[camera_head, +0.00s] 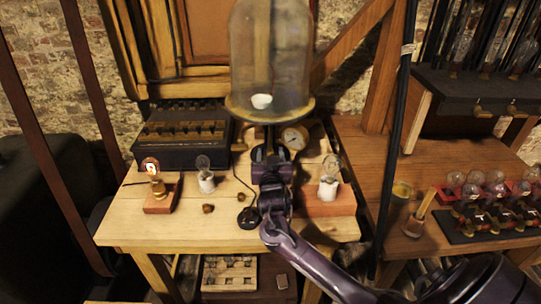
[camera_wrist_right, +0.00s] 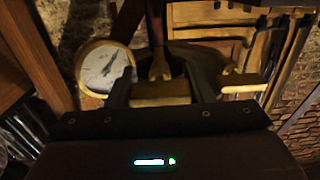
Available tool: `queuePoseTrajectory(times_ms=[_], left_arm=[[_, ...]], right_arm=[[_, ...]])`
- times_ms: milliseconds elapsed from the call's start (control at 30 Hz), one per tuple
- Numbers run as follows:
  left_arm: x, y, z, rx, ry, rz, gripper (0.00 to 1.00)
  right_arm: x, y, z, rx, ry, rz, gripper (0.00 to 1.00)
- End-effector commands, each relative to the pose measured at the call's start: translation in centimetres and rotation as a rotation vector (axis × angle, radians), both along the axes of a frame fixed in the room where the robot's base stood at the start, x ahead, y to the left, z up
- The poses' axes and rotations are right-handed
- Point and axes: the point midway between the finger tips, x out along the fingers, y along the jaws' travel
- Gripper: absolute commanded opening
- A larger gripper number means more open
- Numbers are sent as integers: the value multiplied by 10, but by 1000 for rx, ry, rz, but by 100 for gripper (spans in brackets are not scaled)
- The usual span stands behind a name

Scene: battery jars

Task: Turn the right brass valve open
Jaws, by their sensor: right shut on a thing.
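My right gripper (camera_head: 270,150) reaches up to the stand under the glass bell jar (camera_head: 270,55), beside the round gauge (camera_head: 295,137). In the head view it hides what it holds. In the right wrist view, the gripper (camera_wrist_right: 160,82) has its fingers on either side of a small brass part (camera_wrist_right: 160,66), which looks like the right valve, and is shut on it. The gauge (camera_wrist_right: 103,66) is just left of the fingers there. A second brass piece (camera_wrist_right: 240,80) lies to the right, apart from them. How far the valve is turned cannot be told. My left gripper is not in view.
A side table (camera_head: 370,160) at the right holds several bulbs.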

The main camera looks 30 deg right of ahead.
Motion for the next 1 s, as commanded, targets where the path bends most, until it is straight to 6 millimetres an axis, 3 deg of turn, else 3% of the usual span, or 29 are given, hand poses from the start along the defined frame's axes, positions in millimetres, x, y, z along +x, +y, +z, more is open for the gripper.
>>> queuePoseTrajectory(times_ms=[367,1000], left_arm=[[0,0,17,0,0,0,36],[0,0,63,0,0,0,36]], right_arm=[[0,0,3,-139,87,0,24],[1,2,3,-648,398,1,24]])
